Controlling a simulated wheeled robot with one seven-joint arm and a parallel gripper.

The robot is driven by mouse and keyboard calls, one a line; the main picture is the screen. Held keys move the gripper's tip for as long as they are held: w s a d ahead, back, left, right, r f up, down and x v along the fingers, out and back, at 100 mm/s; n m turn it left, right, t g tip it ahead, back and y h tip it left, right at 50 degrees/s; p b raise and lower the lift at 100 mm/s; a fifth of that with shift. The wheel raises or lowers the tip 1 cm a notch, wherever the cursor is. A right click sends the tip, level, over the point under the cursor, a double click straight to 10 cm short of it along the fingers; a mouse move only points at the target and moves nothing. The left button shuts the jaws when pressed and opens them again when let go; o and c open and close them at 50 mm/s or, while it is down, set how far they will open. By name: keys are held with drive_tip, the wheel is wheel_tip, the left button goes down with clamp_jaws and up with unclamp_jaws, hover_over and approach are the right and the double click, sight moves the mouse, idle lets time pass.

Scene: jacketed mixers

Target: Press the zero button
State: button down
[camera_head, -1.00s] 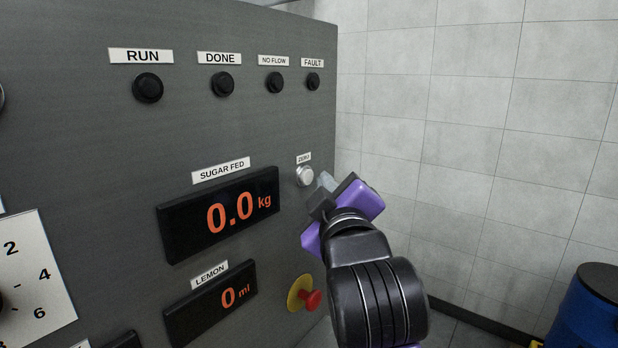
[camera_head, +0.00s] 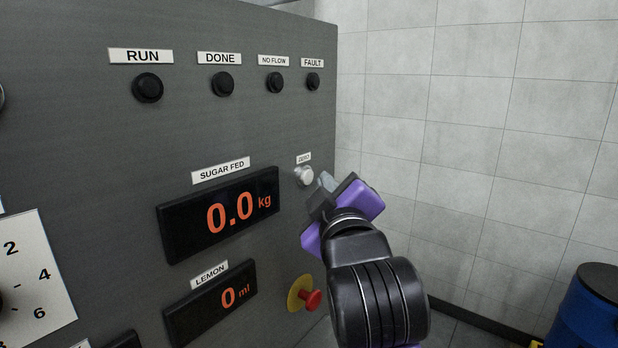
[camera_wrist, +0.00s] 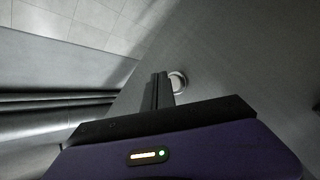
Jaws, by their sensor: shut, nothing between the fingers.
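The zero button (camera_head: 305,176) is a small round white button under the ZERO label (camera_head: 304,158) on the right side of the grey panel. My gripper (camera_head: 326,181) is shut and empty, its fingertips just to the right of the button in the head view. In the wrist view the shut fingers (camera_wrist: 159,85) point at the panel, and the button (camera_wrist: 179,80) shows just right of their tips, partly hidden by them. I cannot tell whether the tips touch the button. The SUGAR FED display (camera_head: 222,213) reads 0.0 kg.
A red emergency knob (camera_head: 311,300) on a yellow plate sits below the button, close to my arm. The LEMON display (camera_head: 212,302) reads 0 ml. Dark indicator lamps (camera_head: 223,84) line the panel's top. A blue drum (camera_head: 592,310) stands at the lower right by the tiled wall.

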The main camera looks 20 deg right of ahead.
drive_tip(key=shift+w+a, duration=0.1)
drive_tip(key=shift+w+a, duration=0.15)
drive_tip(key=shift+w, duration=0.1)
idle(0.3)
drive_tip(key=shift+w+a, duration=0.25)
drive_tip(key=shift+w, duration=0.1)
idle(0.8)
drive_tip(key=shift+s+p, duration=0.1)
drive_tip(key=shift+p, duration=0.25)
drive_tip(key=shift+s+d+p, duration=0.3)
drive_tip(key=shift+s+d, duration=0.15)
drive_tip(key=shift+s, duration=0.15)
drive_tip(key=shift+s+d+p, duration=0.4)
drive_tip(key=shift+s+d, duration=0.35)
drive_tip(key=shift+s, duration=0.3)
drive_tip(key=shift+s+d+p, duration=0.4)
drive_tip(key=shift+s+d, duration=0.35)
drive_tip(key=shift+s, duration=0.25)
